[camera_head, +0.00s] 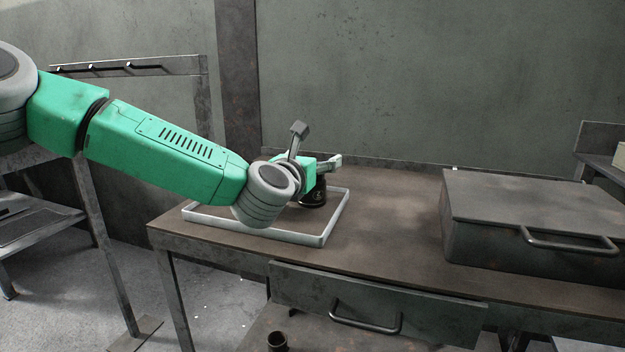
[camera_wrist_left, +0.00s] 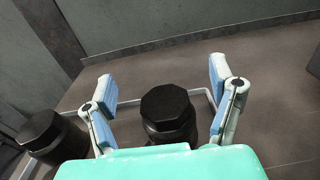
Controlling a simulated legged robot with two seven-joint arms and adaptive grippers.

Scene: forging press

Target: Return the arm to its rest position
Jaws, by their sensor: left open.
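My left arm reaches in from the left in the head view, over the workbench. My left gripper (camera_head: 335,162) is above a white-rimmed tray (camera_head: 322,240). In the left wrist view, the two blue-padded fingers of my left gripper (camera_wrist_left: 163,84) are spread wide. A black object with a faceted top (camera_wrist_left: 168,106) shows between and below them; I cannot tell whether the fingers touch it. A second black object (camera_wrist_left: 48,138) stands to the left of the gripper there. In the head view, one black object (camera_head: 313,193) shows in the tray under the gripper, partly hidden. My right gripper is not in view.
A grey metal case (camera_head: 530,200) with a handle sits on the workbench (camera_head: 395,220) at the right. A drawer (camera_head: 375,302) is under the front edge. A small dark cup (camera_head: 277,341) stands lower down. The bench between tray and case is clear.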

